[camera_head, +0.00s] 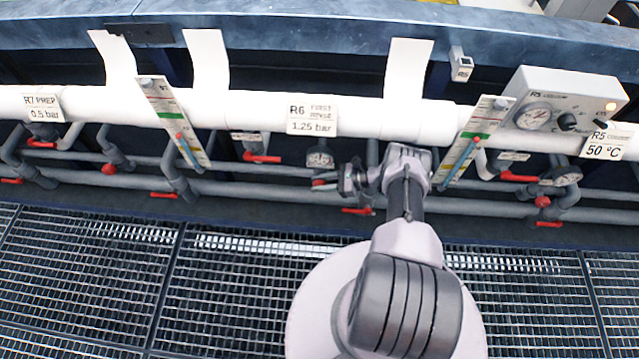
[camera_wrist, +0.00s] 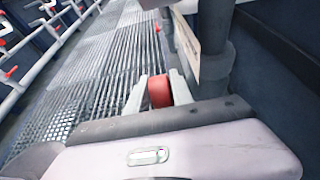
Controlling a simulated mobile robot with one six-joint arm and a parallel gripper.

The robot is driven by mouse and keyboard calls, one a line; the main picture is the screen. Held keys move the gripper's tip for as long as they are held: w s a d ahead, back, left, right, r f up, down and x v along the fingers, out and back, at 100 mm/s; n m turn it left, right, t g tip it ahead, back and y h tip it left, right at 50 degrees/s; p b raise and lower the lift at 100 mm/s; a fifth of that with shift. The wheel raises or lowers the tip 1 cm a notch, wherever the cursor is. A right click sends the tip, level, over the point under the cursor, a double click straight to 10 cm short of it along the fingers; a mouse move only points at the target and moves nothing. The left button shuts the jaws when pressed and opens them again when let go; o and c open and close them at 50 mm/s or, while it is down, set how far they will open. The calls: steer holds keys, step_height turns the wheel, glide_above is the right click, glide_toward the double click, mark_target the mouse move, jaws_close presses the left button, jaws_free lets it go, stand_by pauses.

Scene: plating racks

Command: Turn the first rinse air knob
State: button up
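The R6 first rinse label (camera_head: 312,114) is on the white pipe in the head view and reads 1.25 bar. Below it, under a round gauge (camera_head: 320,158), a small red knob (camera_head: 319,183) is partly hidden by my gripper (camera_head: 328,186). In the wrist view the red knob (camera_wrist: 160,91) sits between the two pale fingers of my gripper (camera_wrist: 160,95). The fingers lie against both of its sides, with no clear gap showing. The knob's far face is hidden.
Red lever handles (camera_head: 262,158) and another (camera_head: 357,211) lie close on either side. Sloping gauge strips (camera_head: 175,122) and grey pipes (camera_head: 250,190) surround the spot. A control box (camera_head: 562,100) is at the right. The grating floor (camera_head: 90,275) in front is clear.

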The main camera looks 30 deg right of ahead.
jaws_close()
steer(key=shift+a+r+h+p, duration=0.1)
steer(key=shift+r+h+p, duration=0.2)
steer(key=shift+p, duration=0.4)
steer(key=shift+w+r+g+h+p, duration=0.1)
steer(key=shift+g+h+p, duration=0.35)
steer(key=shift+p, duration=0.25)
steer(key=shift+g+h+p, duration=0.25)
steer(key=shift+p, duration=0.15)
steer(key=shift+f+h, duration=0.3)
steer(key=shift+f, duration=0.1)
steer(key=shift+o, duration=1.5)
jaws_free()
steer(key=shift+f, duration=0.1)
